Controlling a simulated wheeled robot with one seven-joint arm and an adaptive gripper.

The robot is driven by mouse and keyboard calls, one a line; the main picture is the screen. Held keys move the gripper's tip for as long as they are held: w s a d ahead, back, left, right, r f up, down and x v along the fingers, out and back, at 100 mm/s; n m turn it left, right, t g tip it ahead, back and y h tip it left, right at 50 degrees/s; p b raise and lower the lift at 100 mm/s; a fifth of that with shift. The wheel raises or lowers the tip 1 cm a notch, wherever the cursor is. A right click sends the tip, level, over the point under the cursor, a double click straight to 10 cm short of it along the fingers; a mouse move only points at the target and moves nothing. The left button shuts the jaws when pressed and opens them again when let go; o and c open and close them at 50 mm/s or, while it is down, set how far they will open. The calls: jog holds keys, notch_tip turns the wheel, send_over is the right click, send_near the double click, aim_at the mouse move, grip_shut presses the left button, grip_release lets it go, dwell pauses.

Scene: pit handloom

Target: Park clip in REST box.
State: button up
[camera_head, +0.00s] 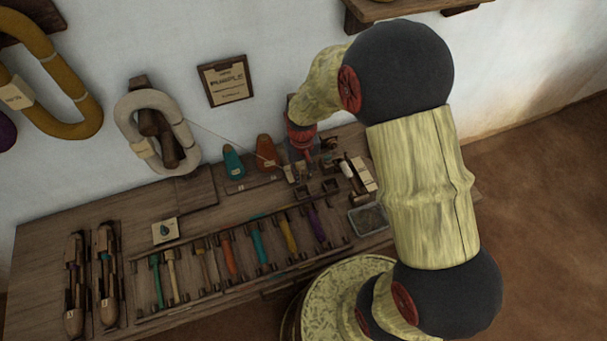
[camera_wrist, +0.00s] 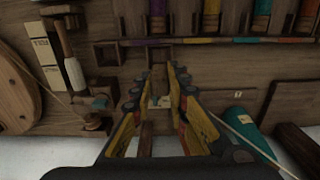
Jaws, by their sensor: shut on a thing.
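My gripper (camera_wrist: 158,80) points down over the bench in the wrist view, shut on the clip. The clip is mostly hidden between the fingers, with only a small pale patch (camera_wrist: 160,102) showing there, and I cannot make out its shape. In the head view my gripper (camera_head: 302,155) is near the back of the bench, right of the orange cone. Two small square open boxes show just beyond the fingertips in the wrist view, one on the left (camera_wrist: 106,53) and one in the middle (camera_wrist: 160,55). I cannot read which is the REST box.
A teal cone (camera_head: 233,161) and an orange cone (camera_head: 265,152) stand left of my gripper. A thread runs from the white skein (camera_head: 157,132) towards it. A rack of coloured bobbins (camera_head: 231,257) lies in front; a grey tray (camera_head: 368,219) is at right.

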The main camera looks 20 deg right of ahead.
jog(key=shift+f+b, duration=2)
jog(key=shift+f, duration=0.5)
jog(key=shift+f+b, duration=0.7)
jog(key=shift+f, duration=1.1)
jog(key=o, duration=0.8)
jog(key=o, duration=0.4)
jog(key=shift+o, duration=0.2)
jog(key=shift+r, duration=0.15)
notch_tip(320, 180, up, 8)
jog(key=p, duration=0.6)
jog(key=shift+s, duration=0.1)
